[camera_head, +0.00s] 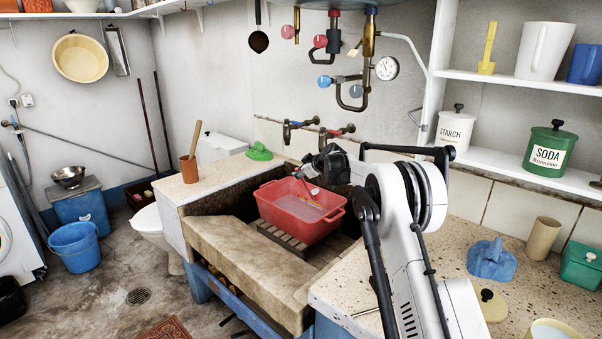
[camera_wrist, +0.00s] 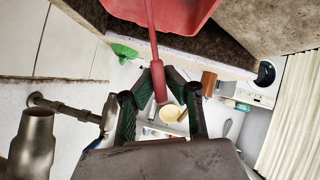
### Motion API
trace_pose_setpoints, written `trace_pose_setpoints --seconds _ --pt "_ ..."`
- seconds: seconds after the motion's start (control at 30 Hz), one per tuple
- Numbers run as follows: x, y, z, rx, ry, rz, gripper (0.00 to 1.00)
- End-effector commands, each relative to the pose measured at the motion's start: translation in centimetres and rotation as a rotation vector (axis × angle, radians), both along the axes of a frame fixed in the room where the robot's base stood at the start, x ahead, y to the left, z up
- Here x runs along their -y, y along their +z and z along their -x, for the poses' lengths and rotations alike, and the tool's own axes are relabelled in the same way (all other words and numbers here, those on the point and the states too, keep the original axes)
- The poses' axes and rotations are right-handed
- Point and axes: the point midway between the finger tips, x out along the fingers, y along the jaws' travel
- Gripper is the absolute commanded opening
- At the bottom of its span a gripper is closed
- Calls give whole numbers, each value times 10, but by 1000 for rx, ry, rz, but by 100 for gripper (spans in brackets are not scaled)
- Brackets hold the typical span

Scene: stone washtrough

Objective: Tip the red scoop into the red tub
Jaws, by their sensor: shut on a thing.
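The red tub (camera_head: 285,222) stands on a slatted rack in the stone trough, with greyish liquid in it. Part of its red body fills the top of the wrist view (camera_wrist: 190,18). My gripper (camera_head: 322,168) is over the tub's back edge. In the wrist view, my gripper (camera_wrist: 157,82) is shut on the red scoop's handle (camera_wrist: 155,68), which runs up between the dark fingers past the tub. The scoop's bowl is not clear in either view, so I cannot tell its tilt or contents.
The stone trough (camera_head: 228,238) has thick walls around the tub. Taps (camera_head: 300,130) and pipes hang behind.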

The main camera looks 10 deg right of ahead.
Motion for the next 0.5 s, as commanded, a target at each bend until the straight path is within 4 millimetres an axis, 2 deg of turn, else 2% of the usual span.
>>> trace_pose_setpoints --seconds 0.2,0.5 --pt "-10 -5 2 14 2 66 0" --pt "-13 -6 3 18 1 86 0"
